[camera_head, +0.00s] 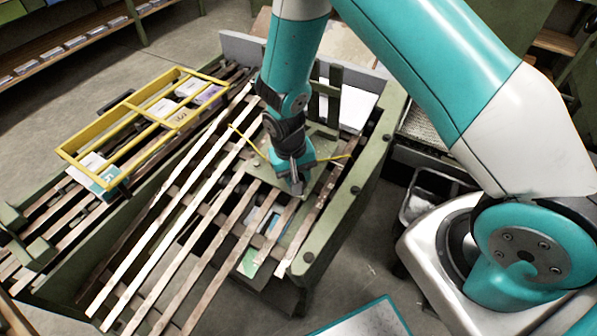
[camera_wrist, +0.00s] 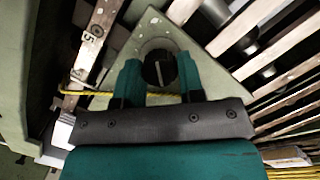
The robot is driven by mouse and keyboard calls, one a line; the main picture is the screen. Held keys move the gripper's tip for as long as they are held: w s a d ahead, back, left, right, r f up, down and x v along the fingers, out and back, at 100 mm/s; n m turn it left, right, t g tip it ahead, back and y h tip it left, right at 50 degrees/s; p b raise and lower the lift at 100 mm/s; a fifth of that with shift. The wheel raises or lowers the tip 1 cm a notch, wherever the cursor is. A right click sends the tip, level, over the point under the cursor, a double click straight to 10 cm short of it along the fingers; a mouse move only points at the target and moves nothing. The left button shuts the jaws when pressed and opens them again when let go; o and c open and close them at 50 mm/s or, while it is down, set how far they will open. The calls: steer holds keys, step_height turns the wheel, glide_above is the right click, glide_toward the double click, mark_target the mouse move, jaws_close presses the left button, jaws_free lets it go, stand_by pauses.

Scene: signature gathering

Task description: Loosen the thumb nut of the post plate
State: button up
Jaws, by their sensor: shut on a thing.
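The post plate (camera_wrist: 152,28) is a pale green, roughly triangular plate in the wrist view, and it also shows under my gripper in the head view (camera_head: 258,168). The thumb nut (camera_wrist: 160,68) is a dark round knob with a light bar across it, set in the plate. My gripper (camera_wrist: 160,80) has its two teal fingers on either side of the knob and is shut on it. In the head view my gripper (camera_head: 297,185) points down at the plate, and the nut is hidden there.
A yellow cord (camera_head: 243,136) runs across the plate. Long wooden slats (camera_head: 170,215) fill the green-framed bench, with gaps between them. A yellow rack (camera_head: 122,122) with cards sits at left. A green side rail (camera_head: 345,200) stands close on the right.

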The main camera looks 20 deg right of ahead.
steer(key=n, duration=0.4)
steer(key=shift+w+a+r+n+h, duration=0.1)
steer(key=shift+w+n+h, duration=0.05)
steer(key=shift+n+h, duration=0.15)
steer(key=shift+n+h+p, duration=0.4)
steer(key=shift+n+p, duration=0.05)
steer(key=shift+n, duration=1.35)
steer(key=o, duration=0.9)
steer(key=shift+s+v, duration=0.15)
steer(key=shift+v, duration=4.2)
steer(key=shift+s+v, duration=0.2)
steer(key=shift+v, duration=4.1)
